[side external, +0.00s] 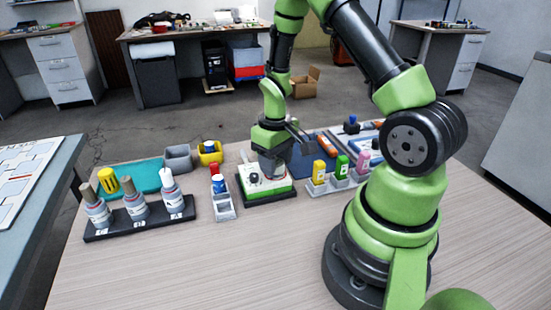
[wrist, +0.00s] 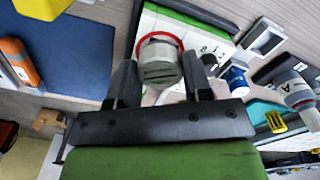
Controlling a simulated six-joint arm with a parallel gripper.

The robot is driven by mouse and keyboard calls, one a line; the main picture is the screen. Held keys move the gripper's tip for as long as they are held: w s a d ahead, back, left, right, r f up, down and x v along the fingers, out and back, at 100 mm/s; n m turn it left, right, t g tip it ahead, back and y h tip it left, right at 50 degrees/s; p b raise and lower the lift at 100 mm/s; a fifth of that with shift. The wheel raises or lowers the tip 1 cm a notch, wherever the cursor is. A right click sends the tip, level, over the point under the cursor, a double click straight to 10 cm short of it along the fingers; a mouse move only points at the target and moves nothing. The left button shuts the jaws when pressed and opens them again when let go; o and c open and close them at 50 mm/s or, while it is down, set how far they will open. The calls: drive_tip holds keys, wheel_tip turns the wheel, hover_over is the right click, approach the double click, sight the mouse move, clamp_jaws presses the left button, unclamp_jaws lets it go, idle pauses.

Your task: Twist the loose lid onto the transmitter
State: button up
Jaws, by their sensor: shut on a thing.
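The transmitter (side external: 278,188) appears to be the white-topped box with a green band, standing on a black base at the table's middle. The wrist view shows its white top (wrist: 150,22) and a red ring. My gripper (wrist: 161,72) points down over it and is shut on a grey, round lid (wrist: 158,62). The lid sits between both fingers and overlaps the red ring in the wrist view. I cannot tell whether it touches the transmitter or is seated. In the side view my gripper (side external: 271,160) is low over the box, and its fingers partly hide the lid.
Left of the box are a grey holder (side external: 224,209) with a blue-capped bottle and a black rack (side external: 150,227) of several bottles. Right are a holder (side external: 316,188) with yellow, green and pink bottles, and a blue mat (wrist: 70,75). The table front is clear.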

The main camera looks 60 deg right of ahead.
drive_tip(key=shift+f, duration=0.65)
idle(0.9)
drive_tip(key=o, duration=0.9)
drive_tip(key=shift+o, duration=0.2)
drive_tip(key=shift+r, duration=0.75)
drive_tip(key=shift+r, duration=2.9)
